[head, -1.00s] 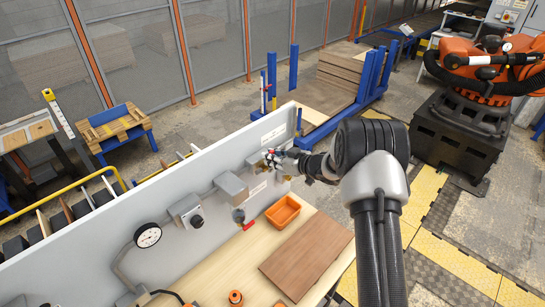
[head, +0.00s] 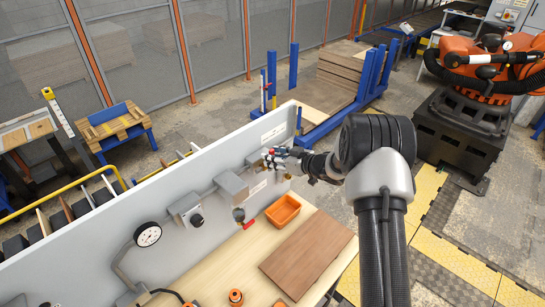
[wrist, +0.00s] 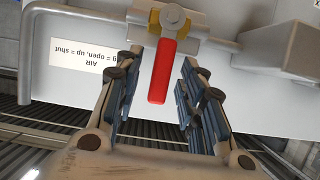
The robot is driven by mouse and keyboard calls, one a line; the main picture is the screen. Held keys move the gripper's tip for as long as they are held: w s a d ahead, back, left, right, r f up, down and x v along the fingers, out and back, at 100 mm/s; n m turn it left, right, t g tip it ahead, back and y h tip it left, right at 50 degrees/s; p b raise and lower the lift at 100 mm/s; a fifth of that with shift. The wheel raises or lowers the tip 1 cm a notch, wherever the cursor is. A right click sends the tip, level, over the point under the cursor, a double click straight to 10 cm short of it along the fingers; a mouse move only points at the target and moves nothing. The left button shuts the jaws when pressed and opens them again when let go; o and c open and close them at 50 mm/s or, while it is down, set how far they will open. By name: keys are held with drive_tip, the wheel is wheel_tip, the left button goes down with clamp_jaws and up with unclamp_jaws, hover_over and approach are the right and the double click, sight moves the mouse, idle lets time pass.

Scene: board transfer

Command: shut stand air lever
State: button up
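The air lever (wrist: 162,72) is a red handle on a brass and steel valve (wrist: 170,20) on the grey panel. In the wrist view it lies across the pipe and points toward the panel's top edge. An upside-down label (wrist: 85,63) beside it reads AIR, with "open" and "up = shut" legible. My gripper (wrist: 153,100) is open, with its blue-padded fingers on either side of the lever and gaps showing on both sides. In the head view my gripper (head: 276,160) is at the panel's right part and hides most of the valve.
A grey box (head: 232,186) on the pipe sits left of the valve. An orange bin (head: 283,210) and a brown board (head: 305,255) lie on the bench below. A gauge (head: 148,235) is farther left.

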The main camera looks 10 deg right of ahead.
drive_tip(key=v, duration=1)
drive_tip(key=shift+s+d, duration=0.25)
drive_tip(key=shift+s, duration=0.05)
drive_tip(key=shift+w+r, duration=0.1)
